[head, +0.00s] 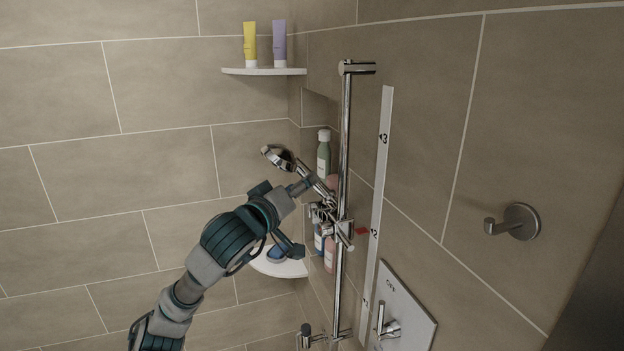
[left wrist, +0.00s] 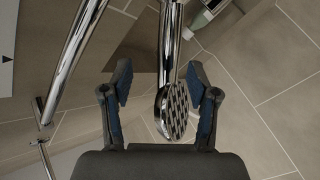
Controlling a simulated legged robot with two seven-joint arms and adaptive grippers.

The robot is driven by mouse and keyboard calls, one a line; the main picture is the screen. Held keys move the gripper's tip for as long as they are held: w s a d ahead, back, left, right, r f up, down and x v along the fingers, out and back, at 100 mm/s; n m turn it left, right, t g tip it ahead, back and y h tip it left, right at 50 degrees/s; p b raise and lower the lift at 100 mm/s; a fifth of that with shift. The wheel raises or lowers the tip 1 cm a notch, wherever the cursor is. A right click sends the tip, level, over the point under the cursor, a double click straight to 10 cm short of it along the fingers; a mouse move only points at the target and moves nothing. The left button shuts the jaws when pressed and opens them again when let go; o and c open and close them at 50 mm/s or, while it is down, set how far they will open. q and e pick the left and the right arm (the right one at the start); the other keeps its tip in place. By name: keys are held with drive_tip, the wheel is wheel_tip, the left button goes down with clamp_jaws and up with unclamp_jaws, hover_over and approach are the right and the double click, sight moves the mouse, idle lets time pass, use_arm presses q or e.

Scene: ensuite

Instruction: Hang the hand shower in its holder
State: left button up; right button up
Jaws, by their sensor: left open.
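The chrome hand shower (head: 278,157) is tilted, its round head up and left and its handle running down right to the holder (head: 328,214) on the vertical rail. The handle's lower end appears to meet the holder, but how well it is seated is partly hidden. My left gripper (head: 298,217) is open just left of the holder, beside the handle. In the left wrist view, the perforated shower head (left wrist: 174,112) lies between the open fingers of my left gripper (left wrist: 160,97), with a visible gap on both sides. My right gripper is not in view.
The chrome rail (head: 346,120) stands beside a numbered white strip (head: 383,150). Bottles, including a green one (head: 323,155), stand behind the rail. An upper corner shelf (head: 263,71) holds two tubes. A control plate (head: 405,310) and a wall hook (head: 515,222) are right.

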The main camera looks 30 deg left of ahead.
use_arm(q)
drive_tip(key=w, duration=0.1)
drive_tip(key=w+a, duration=0.1)
drive_tip(key=w, duration=0.1)
drive_tip(key=w+p, duration=0.1)
drive_tip(key=shift+w+a+f, duration=0.2)
drive_tip(key=shift+w+a, duration=0.05)
drive_tip(key=shift+w, duration=0.15)
drive_tip(key=shift+a+f, duration=0.1)
drive_tip(key=shift+a, duration=0.4)
drive_tip(key=shift+s+d, duration=0.1)
drive_tip(key=shift+d, duration=0.4)
drive_tip(key=c, duration=1)
drive_tip(key=shift+d+r, duration=0.2)
drive_tip(key=shift+d, duration=0.1)
clamp_jaws()
drive_tip(key=shift+a, duration=0.3)
